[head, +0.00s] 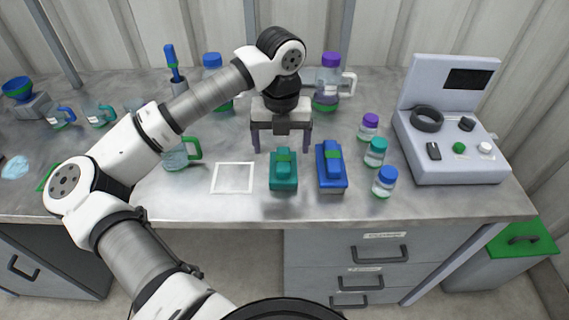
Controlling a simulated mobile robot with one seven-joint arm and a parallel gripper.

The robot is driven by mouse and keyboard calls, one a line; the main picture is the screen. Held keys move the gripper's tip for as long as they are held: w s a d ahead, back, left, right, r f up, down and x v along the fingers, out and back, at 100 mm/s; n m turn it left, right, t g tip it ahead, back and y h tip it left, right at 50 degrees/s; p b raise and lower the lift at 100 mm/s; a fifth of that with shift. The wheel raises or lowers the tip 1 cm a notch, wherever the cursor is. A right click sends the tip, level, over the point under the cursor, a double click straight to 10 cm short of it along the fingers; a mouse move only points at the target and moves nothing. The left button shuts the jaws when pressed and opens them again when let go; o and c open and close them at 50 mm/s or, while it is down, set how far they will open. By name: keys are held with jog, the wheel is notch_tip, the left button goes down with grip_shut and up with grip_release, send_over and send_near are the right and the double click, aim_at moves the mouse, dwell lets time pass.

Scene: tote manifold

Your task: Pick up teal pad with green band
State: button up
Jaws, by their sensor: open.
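The teal pad with a green band (284,176) lies on the grey table, right of a white square outline. The green band shows across its raised top part. My gripper (281,148) is open and points down, above and behind the teal pad, with its two fingers spread apart and nothing seen between them. A blue pad with a green band (331,172) lies just right of the teal pad, with a small gap between them.
Small bottles with purple (370,122), teal (376,150) and blue (386,180) lids stand right of the pads. A grey device (455,150) stands further right. A green-handled jug (175,155) stands left. The white-outlined square (233,178) is empty.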

aim_at(283, 159)
jog(key=shift+s+d+f+p, duration=0.1)
jog(key=shift+f+p, duration=0.5)
jog(key=shift+f, duration=1.2)
jog(key=shift+s+d+f+p, duration=0.1)
jog(key=shift+f+p, duration=0.5)
jog(key=shift+f, duration=1.15)
jog(key=c, duration=1.1)
jog(key=shift+r, duration=0.15)
notch_tip(283, 159, up, 20)
jog(key=b, duration=0.3)
jog(key=shift+b, duration=0.4)
jog(key=o, duration=0.4)
jog(key=shift+c, duration=1.4)
